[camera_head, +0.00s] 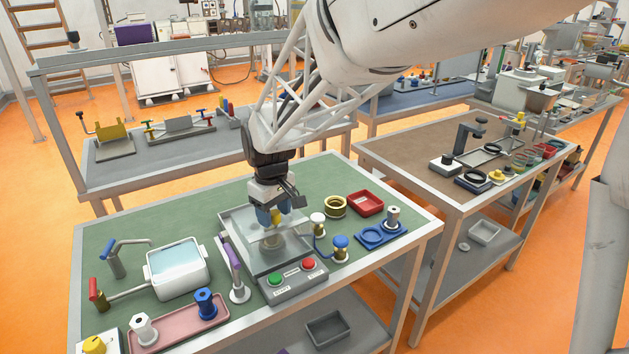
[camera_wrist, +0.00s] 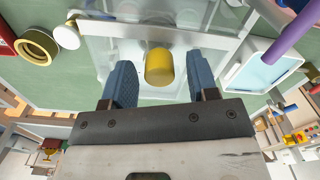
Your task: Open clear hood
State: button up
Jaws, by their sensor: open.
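The clear hood (camera_head: 250,222) is a see-through box over the grey machine on the green-topped bench, and it looks closed. In the wrist view its pale, see-through top (camera_wrist: 110,48) lies below my gripper. A yellow cylindrical knob (camera_wrist: 159,67) stands on the hood. My gripper (camera_head: 276,214) points down over the hood with its blue fingers apart. In the wrist view the knob lies between the two fingers, with a gap on each side. I cannot tell exactly how deep the fingers reach. The machine's front panel has a green button (camera_head: 275,279) and a red button (camera_head: 308,264).
A purple-handled lever (camera_head: 232,257) stands left of the machine, beside a white water basin (camera_head: 178,268). A pink tray (camera_head: 180,324) with spools lies in front. White and blue knobs (camera_head: 341,243), a brass ring (camera_head: 335,206) and a red tray (camera_head: 366,202) lie to the right.

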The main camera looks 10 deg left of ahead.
jog(key=shift+c, duration=0.3)
grip_shut()
jog(key=w+a, duration=0.9)
jog(key=shift+w+a, duration=0.2)
jog(key=shift+o, duration=0.3)
grip_release()
notch_tip(320, 180, up, 8)
dwell(0.5)
dwell(0.4)
